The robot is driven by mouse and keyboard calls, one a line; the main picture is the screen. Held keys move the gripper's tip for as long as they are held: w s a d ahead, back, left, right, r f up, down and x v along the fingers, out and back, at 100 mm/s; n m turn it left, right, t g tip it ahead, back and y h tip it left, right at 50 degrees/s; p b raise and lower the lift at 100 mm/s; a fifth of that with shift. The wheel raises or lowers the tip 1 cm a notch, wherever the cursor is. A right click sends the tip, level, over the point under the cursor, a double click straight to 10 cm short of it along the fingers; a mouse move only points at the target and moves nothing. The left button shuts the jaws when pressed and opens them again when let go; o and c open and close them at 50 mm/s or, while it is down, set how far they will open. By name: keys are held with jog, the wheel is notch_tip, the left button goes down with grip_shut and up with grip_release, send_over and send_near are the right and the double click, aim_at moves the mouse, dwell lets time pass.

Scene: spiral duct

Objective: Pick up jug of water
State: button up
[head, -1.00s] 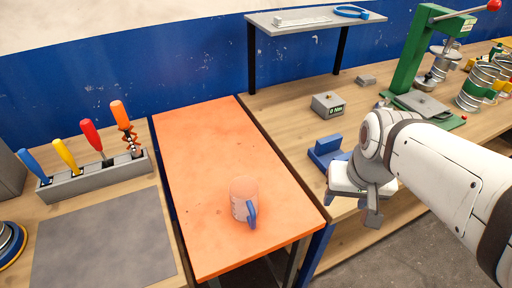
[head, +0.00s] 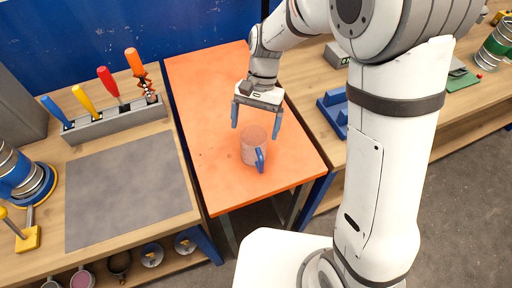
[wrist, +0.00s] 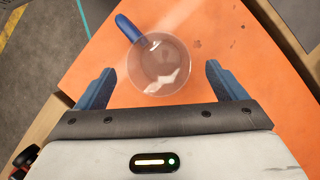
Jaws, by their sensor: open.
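A clear jug (head: 254,148) with a blue handle stands upright on the orange table, near its front edge. In the wrist view the jug (wrist: 158,64) is seen from above, with its handle pointing to the upper left. My gripper (head: 256,128) is open, its two blue fingers pointing down just behind and above the jug. In the wrist view my gripper (wrist: 157,84) has one finger on each side of the jug's near part, with gaps on both sides. The water inside is hard to make out.
The orange table (head: 209,98) is otherwise clear. On the left bench a grey rack (head: 110,122) holds several coloured-handled tools beside a grey mat (head: 128,188). A blue block fixture (head: 335,108) sits on the right bench.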

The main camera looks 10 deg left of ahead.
aim_at(253, 143)
jog(key=p+x, duration=0.1)
jog(key=x, duration=0.5)
jog(key=shift+f, duration=0.1)
jog(key=shift+c, duration=0.3)
jog(key=c, duration=1)
